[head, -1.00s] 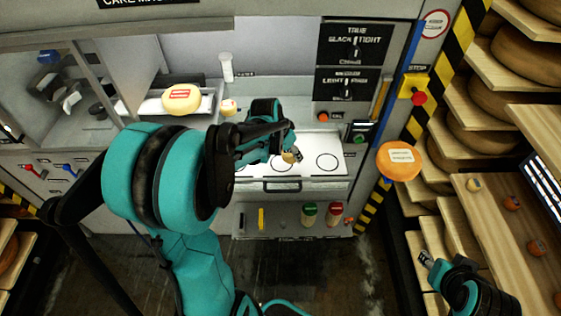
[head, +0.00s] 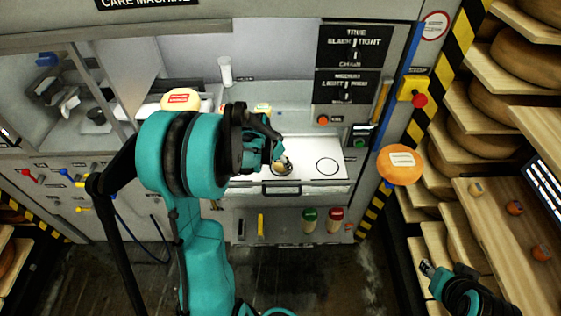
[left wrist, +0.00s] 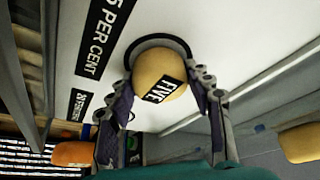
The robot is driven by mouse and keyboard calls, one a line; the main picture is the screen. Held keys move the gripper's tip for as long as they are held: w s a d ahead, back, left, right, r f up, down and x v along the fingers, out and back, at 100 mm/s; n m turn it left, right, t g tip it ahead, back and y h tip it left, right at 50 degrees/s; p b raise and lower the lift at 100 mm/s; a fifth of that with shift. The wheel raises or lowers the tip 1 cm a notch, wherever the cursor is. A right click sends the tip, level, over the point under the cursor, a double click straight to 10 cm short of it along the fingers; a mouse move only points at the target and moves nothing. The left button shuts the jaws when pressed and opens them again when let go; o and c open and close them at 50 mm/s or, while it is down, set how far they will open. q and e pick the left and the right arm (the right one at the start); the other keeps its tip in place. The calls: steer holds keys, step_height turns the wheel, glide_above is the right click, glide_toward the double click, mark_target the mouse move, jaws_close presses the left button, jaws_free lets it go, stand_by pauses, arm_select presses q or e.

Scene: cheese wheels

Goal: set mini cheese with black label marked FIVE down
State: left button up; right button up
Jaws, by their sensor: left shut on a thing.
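The mini cheese (left wrist: 157,70) is a small yellow-tan ball with a black label reading FIVE. In the left wrist view it sits between the two fingers of my left gripper (left wrist: 168,88), which is shut on it. Behind it is a dark ring on a white surface beside the printed words "5 PER CENT" (left wrist: 104,38). In the head view my left gripper (head: 281,166) is at the white panel (head: 308,172) of the machine, with the cheese mostly hidden. I cannot tell whether the cheese touches the panel. My right gripper (head: 428,268) is empty at the lower right, fingers small in view.
An empty ring (head: 327,166) lies to the right on the panel. An orange cheese (head: 400,164) stands right of the machine. Small cheeses (head: 515,208) lie on the right wooden shelf. Green (head: 309,221) and red-topped (head: 335,220) containers stand below.

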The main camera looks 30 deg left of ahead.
arm_select(q)
steer(key=o, duration=1.2)
steer(key=shift+f, duration=0.1)
steer(key=shift+s+r+p, duration=0.1)
steer(key=shift+r+p, duration=0.25)
steer(key=shift+r, duration=0.2)
steer(key=p+v, duration=0.2)
steer(key=v, duration=0.9)
steer(key=s+d+r+n+t+y, duration=0.1)
steer(key=s+d+r, duration=0.3)
steer(key=s+d, duration=1)
steer(key=d+n+t, duration=0.1)
steer(key=d, duration=0.1)
steer(key=shift+d+n+t, duration=0.3)
steer(key=shift+t, duration=0.1)
steer(key=shift+s+r, duration=0.15)
